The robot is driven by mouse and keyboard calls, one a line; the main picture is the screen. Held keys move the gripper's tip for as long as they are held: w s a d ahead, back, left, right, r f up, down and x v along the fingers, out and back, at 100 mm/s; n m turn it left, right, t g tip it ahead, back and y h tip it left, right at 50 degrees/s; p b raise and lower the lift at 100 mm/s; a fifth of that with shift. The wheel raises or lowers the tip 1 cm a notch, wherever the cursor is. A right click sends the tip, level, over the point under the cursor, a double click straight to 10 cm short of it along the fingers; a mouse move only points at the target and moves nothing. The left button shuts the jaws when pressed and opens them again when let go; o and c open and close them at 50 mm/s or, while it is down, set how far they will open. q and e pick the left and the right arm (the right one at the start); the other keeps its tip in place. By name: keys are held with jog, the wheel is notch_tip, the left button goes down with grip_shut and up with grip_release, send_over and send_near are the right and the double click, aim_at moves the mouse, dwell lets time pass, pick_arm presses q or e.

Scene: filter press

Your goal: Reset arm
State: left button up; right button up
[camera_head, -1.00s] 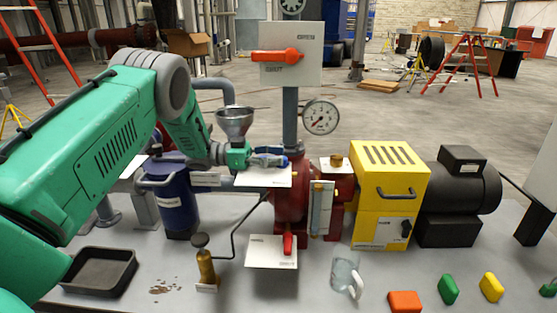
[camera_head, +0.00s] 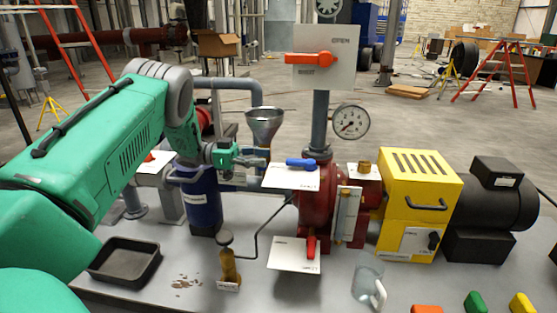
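My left arm comes in from the left in green. My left gripper (camera_head: 262,158) is beside the blue valve handle (camera_head: 300,163), to its left and apart from it. Its fingers are small here, seem spread and hold nothing that I can see. The blue handle lies over a white plate on the red pump (camera_head: 318,200). My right gripper is not in view.
A metal funnel (camera_head: 264,124) stands just behind my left gripper. A gauge (camera_head: 351,122), a yellow box (camera_head: 412,200) and a dark motor (camera_head: 490,205) stand to the right. A black tray (camera_head: 124,260), brass plunger (camera_head: 229,266) and glass mug (camera_head: 368,286) are in front.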

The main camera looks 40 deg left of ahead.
pick_arm(q)
jog(key=shift+s+a, duration=0.2)
jog(key=shift+a, duration=0.1)
jog(key=shift+d+r, duration=0.1)
jog(key=shift+d, duration=0.1)
jog(key=shift+a, duration=0.1)
